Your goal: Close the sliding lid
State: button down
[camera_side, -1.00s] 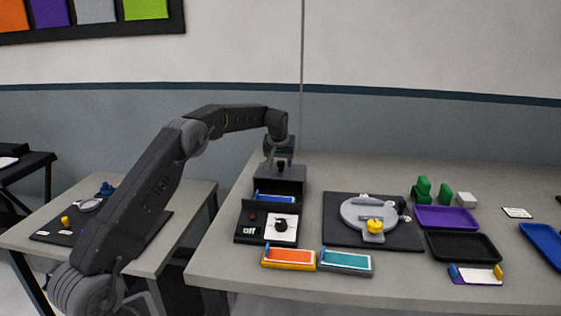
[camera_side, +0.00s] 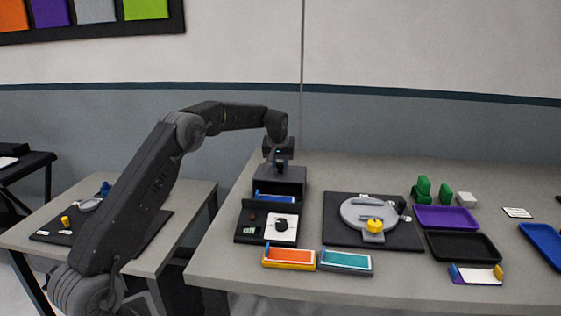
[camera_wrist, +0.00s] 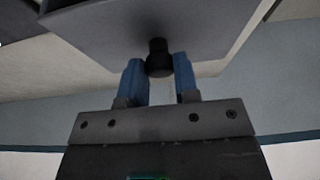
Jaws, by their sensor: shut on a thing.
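The dark grey box (camera_side: 290,187) with the sliding lid stands at the back left of the table in the side view. A blue item (camera_side: 274,198) shows at its near side. The wrist view shows the lid (camera_wrist: 110,25) as a grey plate with a short black knob (camera_wrist: 158,67). My gripper (camera_side: 280,164) is over the top of the box. Its blue fingers (camera_wrist: 158,72) stand on either side of the knob and are shut on it. In the side view the gripper mostly hides the knob, and the lid's exact position is hard to tell.
A black panel with a dial (camera_side: 255,237) stands in front of the box. Orange (camera_side: 290,258) and teal (camera_side: 346,262) trays lie at the front edge. A black board (camera_side: 338,236) with a round grey fixture is to the right, with purple and black trays beyond.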

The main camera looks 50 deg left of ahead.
jog(key=s+d, duration=0.7)
jog(key=shift+s+d+r, duration=0.1)
jog(key=shift+s+d, duration=0.15)
jog(key=shift+d, duration=0.1)
jog(key=shift+s+d, duration=0.35)
jog(key=shift+s, duration=0.05)
jog(key=c, duration=0.8)
grip_release()
jog(key=shift+c, duration=0.2)
jog(key=v, duration=1.3)
jog(key=shift+r, duration=0.3)
jog(key=shift+s+d, duration=0.1)
jog(key=shift+s, duration=0.05)
